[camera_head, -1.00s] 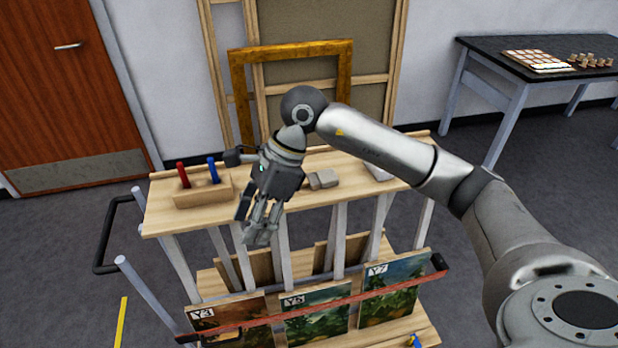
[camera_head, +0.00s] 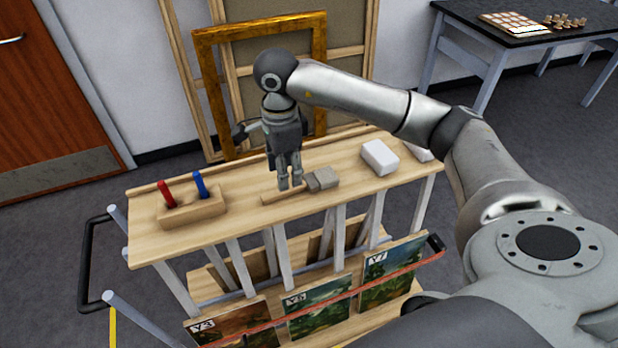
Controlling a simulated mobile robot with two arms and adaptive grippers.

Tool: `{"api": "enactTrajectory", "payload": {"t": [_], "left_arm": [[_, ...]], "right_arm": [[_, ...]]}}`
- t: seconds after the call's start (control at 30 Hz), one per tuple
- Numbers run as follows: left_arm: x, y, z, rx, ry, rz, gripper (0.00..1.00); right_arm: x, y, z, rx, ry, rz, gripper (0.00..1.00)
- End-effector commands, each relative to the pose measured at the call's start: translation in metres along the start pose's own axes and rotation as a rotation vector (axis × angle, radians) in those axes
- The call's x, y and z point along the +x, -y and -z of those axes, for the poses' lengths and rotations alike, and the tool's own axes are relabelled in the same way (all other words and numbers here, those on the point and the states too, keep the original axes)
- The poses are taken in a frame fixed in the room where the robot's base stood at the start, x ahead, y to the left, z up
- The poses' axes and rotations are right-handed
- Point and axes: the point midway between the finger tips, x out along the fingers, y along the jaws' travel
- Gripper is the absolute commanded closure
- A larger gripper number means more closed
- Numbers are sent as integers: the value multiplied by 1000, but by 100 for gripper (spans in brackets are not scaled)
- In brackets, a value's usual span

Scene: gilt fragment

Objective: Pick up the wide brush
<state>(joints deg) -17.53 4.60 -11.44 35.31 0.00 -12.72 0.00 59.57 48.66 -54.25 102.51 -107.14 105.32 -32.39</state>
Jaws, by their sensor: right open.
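The wide brush (camera_head: 323,180) appears to lie flat on the wooden top of the cart, its grey block-like end to the right of my fingers. A pale wooden strip (camera_head: 272,198), which looks like its handle, runs left below the fingers. My right gripper (camera_head: 290,186) points down with its fingers open, at or just above this strip. The fingers hide part of it, and I cannot tell whether they touch it. My left gripper is not in view.
A wooden holder (camera_head: 192,209) with a red and a blue tool stands on the left of the cart top (camera_head: 240,225). A white block (camera_head: 380,158) lies to the right. Paintings stand in the rack below. A gilt frame (camera_head: 213,105) leans behind.

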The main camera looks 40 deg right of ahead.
Motion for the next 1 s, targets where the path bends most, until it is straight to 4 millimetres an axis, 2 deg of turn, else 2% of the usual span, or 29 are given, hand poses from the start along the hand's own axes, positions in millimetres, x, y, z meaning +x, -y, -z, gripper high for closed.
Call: {"api": "enactTrajectory", "payload": {"t": [0.1,0.17,0.27,0.5,0.63,0.8,0.87,1.0], "left_arm": [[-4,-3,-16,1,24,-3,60],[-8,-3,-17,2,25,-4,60],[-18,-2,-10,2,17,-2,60],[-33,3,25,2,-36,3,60],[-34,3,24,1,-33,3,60],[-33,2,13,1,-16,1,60],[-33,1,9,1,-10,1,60],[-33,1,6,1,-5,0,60]], "right_arm": [[7,0,0,0,0,0,55],[10,0,1,-1,-1,-1,55],[20,-1,3,1,-2,-4,55],[52,0,5,1,0,-3,55],[59,1,5,-1,1,0,55],[60,1,5,-1,1,1,55],[60,1,5,-1,1,1,60],[60,1,5,-1,1,1,78]]}}
